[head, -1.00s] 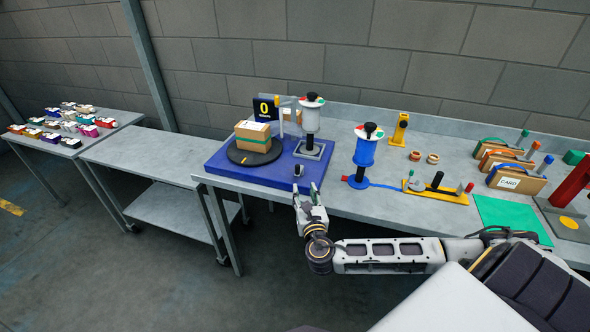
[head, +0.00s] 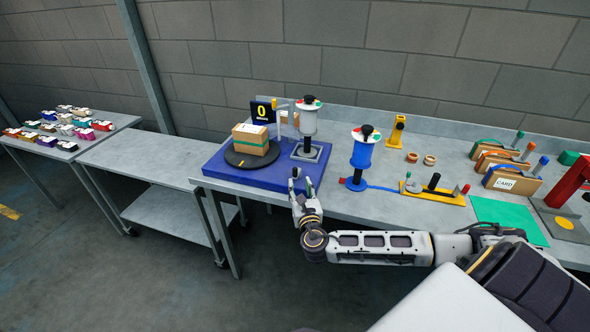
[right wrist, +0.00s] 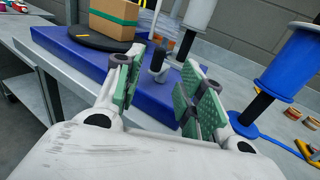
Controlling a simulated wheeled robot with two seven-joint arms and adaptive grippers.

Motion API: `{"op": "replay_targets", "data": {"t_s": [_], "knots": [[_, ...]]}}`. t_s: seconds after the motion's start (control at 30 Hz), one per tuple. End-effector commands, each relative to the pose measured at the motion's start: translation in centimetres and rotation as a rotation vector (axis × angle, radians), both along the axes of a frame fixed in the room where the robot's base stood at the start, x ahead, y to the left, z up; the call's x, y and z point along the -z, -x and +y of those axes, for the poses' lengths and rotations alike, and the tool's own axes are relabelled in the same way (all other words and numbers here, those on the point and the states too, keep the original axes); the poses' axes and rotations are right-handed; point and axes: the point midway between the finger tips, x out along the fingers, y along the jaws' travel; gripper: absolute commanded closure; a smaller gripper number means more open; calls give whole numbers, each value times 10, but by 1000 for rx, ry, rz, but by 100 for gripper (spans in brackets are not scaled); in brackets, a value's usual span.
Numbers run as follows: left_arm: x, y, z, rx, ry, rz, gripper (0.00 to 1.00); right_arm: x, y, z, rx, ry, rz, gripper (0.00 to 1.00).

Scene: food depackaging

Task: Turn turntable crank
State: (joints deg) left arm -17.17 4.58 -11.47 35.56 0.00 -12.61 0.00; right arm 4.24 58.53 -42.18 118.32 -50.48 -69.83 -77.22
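The turntable is a round dark disc (head: 237,159) on a blue base (head: 215,171), with a brown box (head: 251,139) on top. The box has a green band and also shows in the right wrist view (right wrist: 104,17). The small crank, with a dark knob (head: 296,173), stands at the base's front edge; it also shows in the right wrist view (right wrist: 158,60). My right gripper (head: 300,187) is open, just in front of the crank. In the right wrist view its green-padded fingers are apart and the crank stands beyond, between their tips. My left gripper is out of view.
A black sign reading 0 (head: 262,111) and a film roll on a stand (head: 307,121) stand behind. A blue roll (head: 361,155) and a yellow fixture (head: 433,193) are to the right. An empty cart (head: 150,157) stands left of the workbench.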

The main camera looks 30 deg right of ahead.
Motion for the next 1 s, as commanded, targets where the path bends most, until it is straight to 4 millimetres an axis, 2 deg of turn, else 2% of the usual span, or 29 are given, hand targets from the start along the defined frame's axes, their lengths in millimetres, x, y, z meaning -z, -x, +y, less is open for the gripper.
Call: {"op": "replay_targets", "data": {"t_s": [0.7,1.0], "knots": [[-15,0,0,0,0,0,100,-2,-72,-30,1,0,-1,61],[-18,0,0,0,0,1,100,0,-90,-37,0,-1,1,61]]}}
